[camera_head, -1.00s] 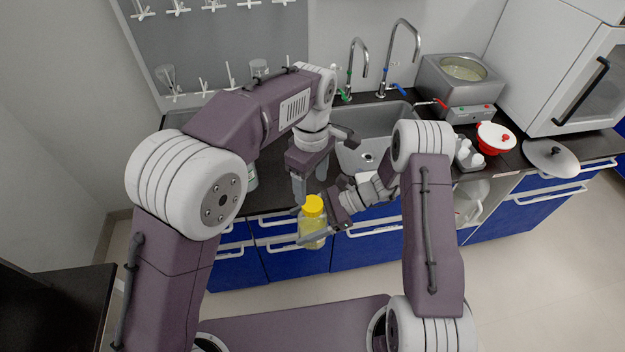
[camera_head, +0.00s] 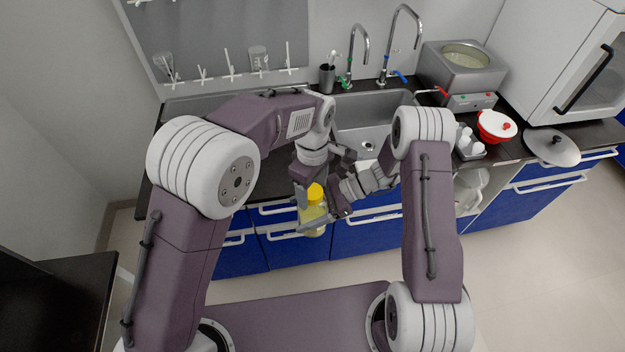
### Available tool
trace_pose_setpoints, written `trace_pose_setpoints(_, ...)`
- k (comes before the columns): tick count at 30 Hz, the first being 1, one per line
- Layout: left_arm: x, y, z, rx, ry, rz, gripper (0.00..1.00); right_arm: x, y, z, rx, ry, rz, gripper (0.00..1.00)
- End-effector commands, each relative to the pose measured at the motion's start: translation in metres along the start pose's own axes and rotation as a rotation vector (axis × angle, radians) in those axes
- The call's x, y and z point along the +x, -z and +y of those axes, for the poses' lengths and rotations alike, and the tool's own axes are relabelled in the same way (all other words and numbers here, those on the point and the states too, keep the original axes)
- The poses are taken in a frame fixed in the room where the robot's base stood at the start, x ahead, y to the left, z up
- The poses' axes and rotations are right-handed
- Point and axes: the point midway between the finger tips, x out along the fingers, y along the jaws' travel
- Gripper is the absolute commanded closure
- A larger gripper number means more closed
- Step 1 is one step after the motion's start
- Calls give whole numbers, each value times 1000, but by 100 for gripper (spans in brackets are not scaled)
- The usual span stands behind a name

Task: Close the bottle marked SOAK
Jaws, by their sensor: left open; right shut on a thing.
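A clear bottle with yellowish contents (camera_head: 312,221) and a yellow cap (camera_head: 315,192) on its top stands upright in front of the counter's front edge. My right gripper (camera_head: 320,222) is shut on the bottle's body from the right. My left gripper (camera_head: 312,190) is open and points down at the cap, with its fingers beside it. Whether the fingers touch the cap is hard to tell. Any label on the bottle is too small to read, and the arms hide part of it.
Behind are a sink (camera_head: 372,117) with two taps, a water bath (camera_head: 462,75) and a dark cup (camera_head: 327,78). A red pot (camera_head: 492,127), white bottles (camera_head: 468,145) and a grey lid (camera_head: 552,147) stand on the right. The floor in front of the blue cabinets is clear.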

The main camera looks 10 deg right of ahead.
Motion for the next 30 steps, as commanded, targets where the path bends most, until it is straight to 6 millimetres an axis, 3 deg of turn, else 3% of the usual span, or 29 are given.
trace_pose_setpoints(8, 2, 0, 0, 0, 0, 0, 35, 0, -1, 0, -1, 0, -2, 100)
trace_pose_setpoints(11, 2, 0, 0, 0, 0, 0, 57, 0, -1, 0, -1, 0, -2, 100)
trace_pose_setpoints(15, 1, 0, 0, 0, -1, 0, 96, 0, -1, 0, -1, 0, -2, 100)
trace_pose_setpoints(16, 1, 0, 0, 0, -1, 0, 100, 0, -1, 0, -1, 0, -2, 100)
trace_pose_setpoints(19, 1, 0, 0, 40, -1, 0, 100, 0, -1, 0, -1, 0, -2, 100)
trace_pose_setpoints(23, 2, 0, 0, 315, -1, 0, 100, 0, -1, 0, -1, 0, -2, 100)
trace_pose_setpoints(30, 2, 0, 0, 1131, -2, 1, 100, 0, -1, 0, -1, -1, -2, 100)
